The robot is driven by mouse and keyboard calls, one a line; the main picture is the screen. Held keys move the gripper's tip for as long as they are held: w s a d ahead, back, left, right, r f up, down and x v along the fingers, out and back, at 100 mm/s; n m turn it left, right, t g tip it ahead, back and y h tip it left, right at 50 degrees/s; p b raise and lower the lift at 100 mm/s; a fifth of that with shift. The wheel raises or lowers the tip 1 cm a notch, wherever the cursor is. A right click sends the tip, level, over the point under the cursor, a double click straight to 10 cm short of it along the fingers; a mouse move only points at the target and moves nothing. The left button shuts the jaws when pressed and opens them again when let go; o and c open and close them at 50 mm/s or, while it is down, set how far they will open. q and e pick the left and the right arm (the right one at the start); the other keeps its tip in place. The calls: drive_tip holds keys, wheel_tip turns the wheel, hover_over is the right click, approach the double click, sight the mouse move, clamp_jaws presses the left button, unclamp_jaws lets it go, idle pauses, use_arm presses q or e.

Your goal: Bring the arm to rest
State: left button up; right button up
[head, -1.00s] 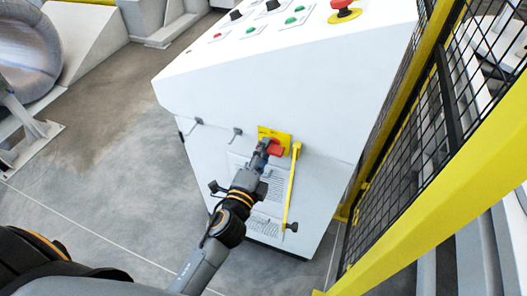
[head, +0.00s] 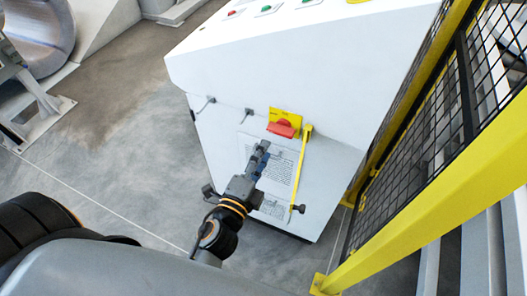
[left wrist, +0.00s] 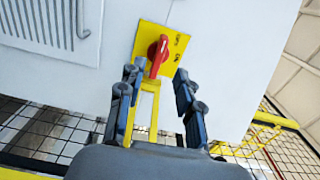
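My left arm reaches from the bottom of the head view toward the white control cabinet (head: 265,70). My left gripper (head: 262,152) is below and apart from the red rotary switch (head: 282,129) on its yellow plate (head: 287,115). In the left wrist view, the two fingers of the gripper (left wrist: 155,92) are spread apart with nothing between them. The red switch knob (left wrist: 157,55) shows just beyond the fingertips, clear of them. My right gripper is not in either view.
A yellow bar (head: 300,165) hangs on the cabinet front right of my gripper. A yellow-framed mesh fence (head: 425,135) closes the right side. Wrapped coil (head: 38,35) stands at upper left. Grey floor (head: 110,150) on the left is free.

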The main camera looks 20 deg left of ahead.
use_arm(q)
drive_tip(key=shift+f, duration=0.1)
drive_tip(key=s+f+n+g, duration=0.2)
drive_tip(key=s+f+g, duration=0.1)
drive_tip(key=f, duration=0.8)
drive_tip(key=s+d+f+n+g, duration=0.1)
drive_tip(key=s+f+n+g, duration=0.15)
drive_tip(key=f, duration=0.85)
drive_tip(key=s+f+n+g, duration=0.3)
drive_tip(key=f, duration=0.9)
drive_tip(key=s+a+f+n+g, duration=0.2)
drive_tip(key=s+f, duration=0.4)
drive_tip(key=s, duration=0.3)
drive_tip(key=s+a+f+n+g, duration=0.3)
drive_tip(key=s+f, duration=0.3)
drive_tip(key=s, duration=0.3)
drive_tip(key=s+a+f+n+g, duration=0.3)
drive_tip(key=s+f, duration=0.3)
drive_tip(key=s, duration=0.3)
drive_tip(key=shift+a+f+y, duration=0.15)
drive_tip(key=shift+f+y, duration=0.15)
drive_tip(key=shift+f, duration=0.1)
drive_tip(key=shift+g, duration=0.25)
